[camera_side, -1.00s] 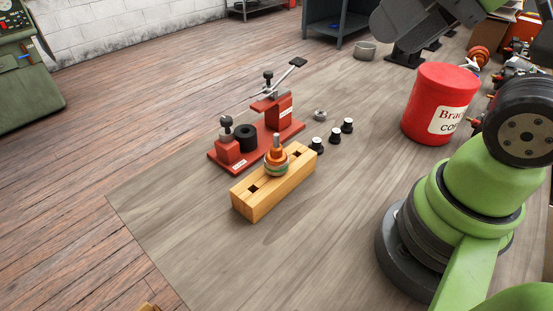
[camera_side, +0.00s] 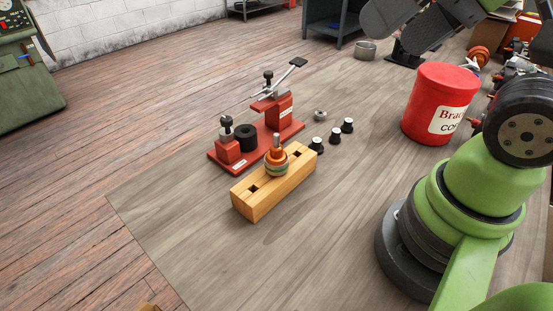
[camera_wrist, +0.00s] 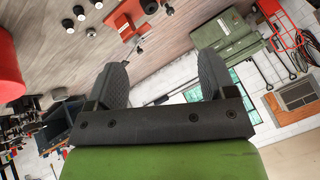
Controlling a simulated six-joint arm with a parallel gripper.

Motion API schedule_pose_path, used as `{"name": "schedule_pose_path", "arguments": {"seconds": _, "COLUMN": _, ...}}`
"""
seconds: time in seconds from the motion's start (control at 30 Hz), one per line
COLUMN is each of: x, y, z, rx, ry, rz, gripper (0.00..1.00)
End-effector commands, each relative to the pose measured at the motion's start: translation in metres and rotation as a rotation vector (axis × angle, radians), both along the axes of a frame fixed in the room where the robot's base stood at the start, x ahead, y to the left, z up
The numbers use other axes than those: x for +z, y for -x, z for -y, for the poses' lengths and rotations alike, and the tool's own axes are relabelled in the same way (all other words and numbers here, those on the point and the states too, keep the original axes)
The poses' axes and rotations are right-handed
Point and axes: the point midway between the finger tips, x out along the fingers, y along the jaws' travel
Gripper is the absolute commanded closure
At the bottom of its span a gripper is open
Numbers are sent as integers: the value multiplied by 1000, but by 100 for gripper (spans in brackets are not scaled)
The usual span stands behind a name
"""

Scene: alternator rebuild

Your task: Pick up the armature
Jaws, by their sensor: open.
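The armature (camera_side: 276,160), a copper-orange part with a banded body and a shaft pointing up, stands upright in a slot of the wooden block (camera_side: 258,202) in the side view. Its lower end is hidden in the block. I cannot make out the armature in the wrist view. My gripper (camera_wrist: 163,75) is open, its two dark fingers apart with nothing between them. In the side view dark grey parts of my arm's end show at the top right, well away from the armature and higher up.
A red fixture (camera_side: 228,157) with clamps stands just behind the block; it also shows in the wrist view (camera_wrist: 126,20). Several black knobs (camera_side: 334,136) and a small metal ring (camera_side: 320,115) lie to the right. A red can (camera_side: 440,84) stands farther right. The bench in front is clear.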

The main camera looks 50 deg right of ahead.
Motion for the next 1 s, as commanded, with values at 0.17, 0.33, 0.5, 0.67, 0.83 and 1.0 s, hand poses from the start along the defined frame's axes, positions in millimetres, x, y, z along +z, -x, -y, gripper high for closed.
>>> {"name": "schedule_pose_path", "arguments": {"seconds": 0.17, "x": -2, "y": -17, "z": -1, "rx": -115, "ry": -73, "rz": -97, "gripper": 23}}
{"name": "schedule_pose_path", "arguments": {"seconds": 0.33, "x": -18, "y": -57, "z": -4, "rx": -411, "ry": -201, "rz": -298, "gripper": 23}}
{"name": "schedule_pose_path", "arguments": {"seconds": 0.5, "x": -51, "y": -98, "z": -12, "rx": -766, "ry": -284, "rz": -475, "gripper": 23}}
{"name": "schedule_pose_path", "arguments": {"seconds": 0.67, "x": -93, "y": -127, "z": -21, "rx": -1092, "ry": -314, "rz": -585, "gripper": 23}}
{"name": "schedule_pose_path", "arguments": {"seconds": 0.83, "x": -128, "y": -141, "z": -28, "rx": -1327, "ry": -316, "rz": -629, "gripper": 23}}
{"name": "schedule_pose_path", "arguments": {"seconds": 1.0, "x": -147, "y": -145, "z": -30, "rx": -1415, "ry": -313, "rz": -638, "gripper": 23}}
